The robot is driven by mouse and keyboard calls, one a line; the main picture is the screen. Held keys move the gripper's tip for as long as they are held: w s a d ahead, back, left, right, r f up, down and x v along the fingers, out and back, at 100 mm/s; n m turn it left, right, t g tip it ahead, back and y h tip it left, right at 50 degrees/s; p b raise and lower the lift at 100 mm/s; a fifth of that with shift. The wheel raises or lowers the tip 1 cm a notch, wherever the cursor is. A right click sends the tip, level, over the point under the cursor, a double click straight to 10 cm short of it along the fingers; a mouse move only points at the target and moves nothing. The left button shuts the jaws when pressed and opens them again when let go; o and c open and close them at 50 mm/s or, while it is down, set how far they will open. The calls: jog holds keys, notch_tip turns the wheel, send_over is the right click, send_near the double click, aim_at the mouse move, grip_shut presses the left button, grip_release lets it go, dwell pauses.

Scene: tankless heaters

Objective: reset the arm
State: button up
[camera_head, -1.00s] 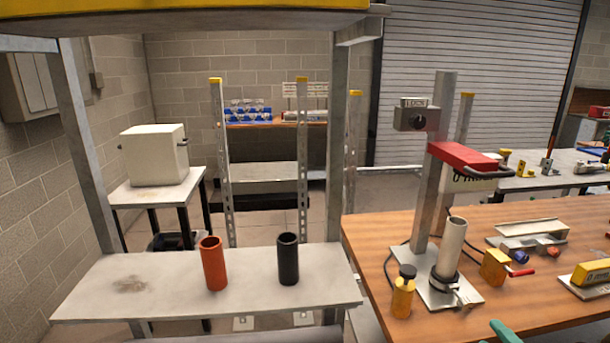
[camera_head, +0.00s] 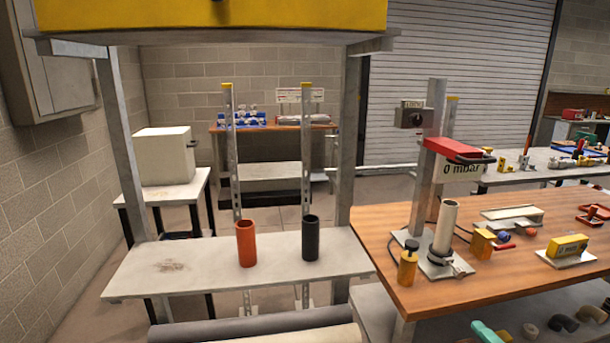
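No part of my gripper can be made out for certain in the head view, so its opening and anything in it are hidden. On the grey shelf (camera_head: 205,275) ahead, an orange tube (camera_head: 246,244) and a black tube (camera_head: 311,238) stand upright, apart from each other. A teal piece (camera_head: 486,332) shows at the bottom edge on the right; I cannot tell what it belongs to.
A white box (camera_head: 165,156) stands on a table at left. Floor shows between.

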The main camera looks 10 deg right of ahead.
jog(key=s+a+f+n+g+y, duration=0.3)
jog(key=s+a+f+n+g, duration=0.6)
jog(key=s+a+f+n, duration=0.35)
jog(key=s+a+n+g+h, duration=0.1)
jog(key=s+n+g+h, duration=0.1)
jog(key=s, duration=0.8)
jog(key=s+a+n+g+h, duration=0.1)
jog(key=s+g, duration=0.4)
jog(key=s, duration=0.6)
jog(key=n+h, duration=0.1)
jog(key=n, duration=0.1)
jog(key=shift+a+r+n, duration=0.15)
jog(key=shift+a+n, duration=0.2)
